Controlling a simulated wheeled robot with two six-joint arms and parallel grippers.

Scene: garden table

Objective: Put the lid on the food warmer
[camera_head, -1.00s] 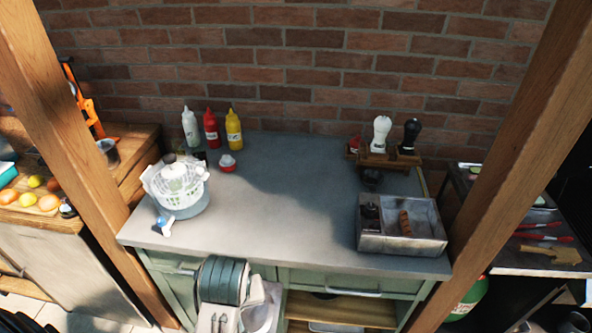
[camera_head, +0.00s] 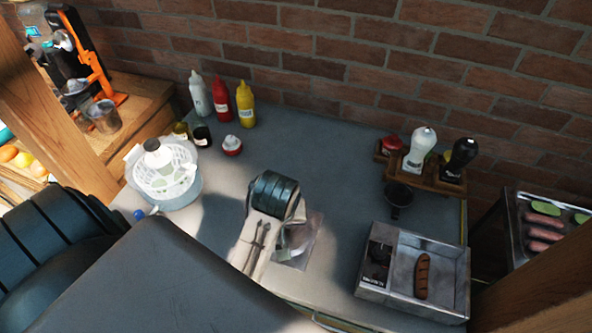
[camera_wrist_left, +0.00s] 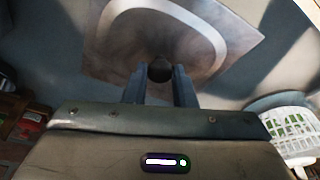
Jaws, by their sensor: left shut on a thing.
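The food warmer (camera_head: 459,285) is an open metal box at the right front of the table in the head view, with a brown sausage (camera_head: 421,276) in its right part and a dark item on its left side. The lid (camera_head: 299,248) is a shiny flat rectangular plate left of the warmer and apart from it. My left gripper (camera_head: 283,232) is above the lid. In the left wrist view, the fingers (camera_wrist_left: 160,78) are shut on the lid's round dark knob (camera_wrist_left: 160,69), with the metal lid (camera_wrist_left: 205,35) beyond. My right gripper is not in view.
A salad spinner (camera_head: 166,175) stands left. Several sauce bottles (camera_head: 221,104) line the back. A wooden shaker rack (camera_head: 420,176) and dark cup (camera_head: 398,198) stand behind the warmer. Bare tabletop (camera_head: 330,195) lies between the lid and the rack.

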